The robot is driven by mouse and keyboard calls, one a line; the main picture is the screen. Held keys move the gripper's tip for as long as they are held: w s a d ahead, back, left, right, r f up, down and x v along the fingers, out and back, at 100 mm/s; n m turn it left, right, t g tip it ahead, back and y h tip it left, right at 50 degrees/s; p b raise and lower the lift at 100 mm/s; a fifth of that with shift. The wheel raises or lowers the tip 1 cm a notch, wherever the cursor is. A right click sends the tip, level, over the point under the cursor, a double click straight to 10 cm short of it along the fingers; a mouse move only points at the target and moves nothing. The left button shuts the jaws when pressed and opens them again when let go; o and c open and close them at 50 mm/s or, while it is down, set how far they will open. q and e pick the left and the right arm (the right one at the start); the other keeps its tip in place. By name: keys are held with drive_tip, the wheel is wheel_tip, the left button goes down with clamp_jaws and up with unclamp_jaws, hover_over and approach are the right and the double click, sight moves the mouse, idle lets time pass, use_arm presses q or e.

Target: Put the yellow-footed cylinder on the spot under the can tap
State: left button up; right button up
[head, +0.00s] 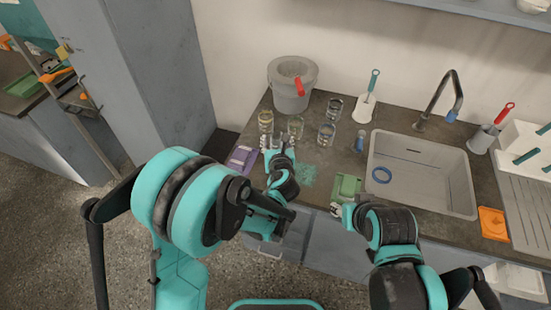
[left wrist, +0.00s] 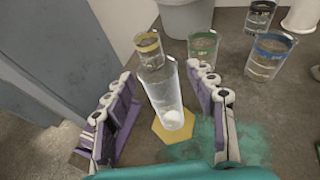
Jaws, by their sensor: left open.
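The yellow-footed cylinder (left wrist: 163,92) is a tall clear tube on a yellow six-sided foot (left wrist: 173,137), with something white inside at its bottom. In the left wrist view it stands between the spread fingers of my left gripper (left wrist: 161,85), with gaps on both sides. In the head view my left gripper (head: 277,147) is over the counter behind the teal patch and largely hides the cylinder. The can (head: 290,92) is a grey bucket with a red tap (head: 299,86) at the back. My right gripper (head: 338,210) is by the front edge; its jaws are unclear.
Several glass jars stand behind the cylinder, including yellow-rimmed (left wrist: 148,48), green-rimmed (left wrist: 203,45) and blue-rimmed (left wrist: 268,57) ones. A teal patch (head: 307,175) marks the counter. A purple item (head: 241,158) and a green item (head: 346,187) lie near the front. The sink (head: 440,185) is right.

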use_arm(q)
drive_tip(key=shift+w+f, duration=0.2)
drive_tip(key=shift+w, duration=0.4)
drive_tip(key=shift+s, duration=0.1)
drive_tip(key=shift+c, duration=1.3)
clamp_jaws()
drive_tip(key=shift+r, duration=0.15)
